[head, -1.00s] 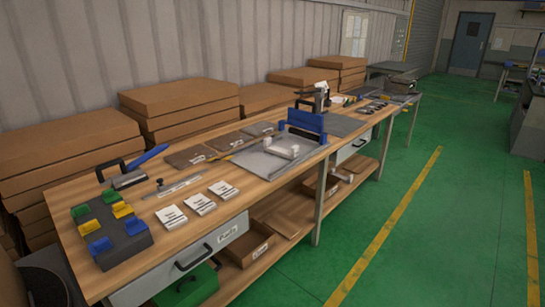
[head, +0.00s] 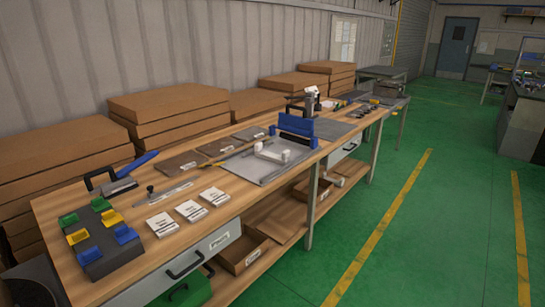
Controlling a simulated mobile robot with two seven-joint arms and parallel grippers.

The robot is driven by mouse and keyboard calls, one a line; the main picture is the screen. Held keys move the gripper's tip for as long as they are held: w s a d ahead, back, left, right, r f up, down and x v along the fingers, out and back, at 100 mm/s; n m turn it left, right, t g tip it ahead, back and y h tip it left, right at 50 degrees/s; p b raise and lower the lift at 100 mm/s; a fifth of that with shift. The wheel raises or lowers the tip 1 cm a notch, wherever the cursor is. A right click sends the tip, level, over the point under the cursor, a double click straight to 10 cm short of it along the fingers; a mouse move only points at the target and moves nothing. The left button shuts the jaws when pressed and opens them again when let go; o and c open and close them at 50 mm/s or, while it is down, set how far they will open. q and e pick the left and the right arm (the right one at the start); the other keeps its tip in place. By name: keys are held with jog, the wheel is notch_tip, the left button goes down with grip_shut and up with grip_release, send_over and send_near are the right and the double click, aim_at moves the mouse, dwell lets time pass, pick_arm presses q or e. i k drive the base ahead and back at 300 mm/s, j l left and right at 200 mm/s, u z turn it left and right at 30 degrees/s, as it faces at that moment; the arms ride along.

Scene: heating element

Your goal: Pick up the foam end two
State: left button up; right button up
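A long white bar-shaped piece (head: 272,156) lies on a grey metal plate (head: 258,174) in the middle of the wooden workbench (head: 165,244). White blocks sit at its ends: one at the left end (head: 258,147) and one at the right end (head: 286,155). They look like foam ends, but I cannot tell which one is foam end two. A blue upright fixture (head: 297,130) stands right behind the plate. Neither of my grippers shows in the head view.
White cards (head: 188,210) lie near the bench's front edge. A dark block with coloured clips (head: 102,246) and a blue-handled tool (head: 112,184) are at the near left. Stacked cardboard boxes (head: 170,106) line the wall. The green floor (head: 395,225) right of the bench is clear.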

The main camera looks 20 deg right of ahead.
aim_at(284, 158)
jog(key=i+l+z, duration=0.25)
jog(key=i, duration=0.4)
jog(key=i+l+z, duration=0.2)
jog(key=i+l, duration=0.15)
jog(key=i, duration=0.35)
jog(key=i+l+z, duration=0.25)
jog(key=i, duration=0.45)
jog(key=j, duration=0.1)
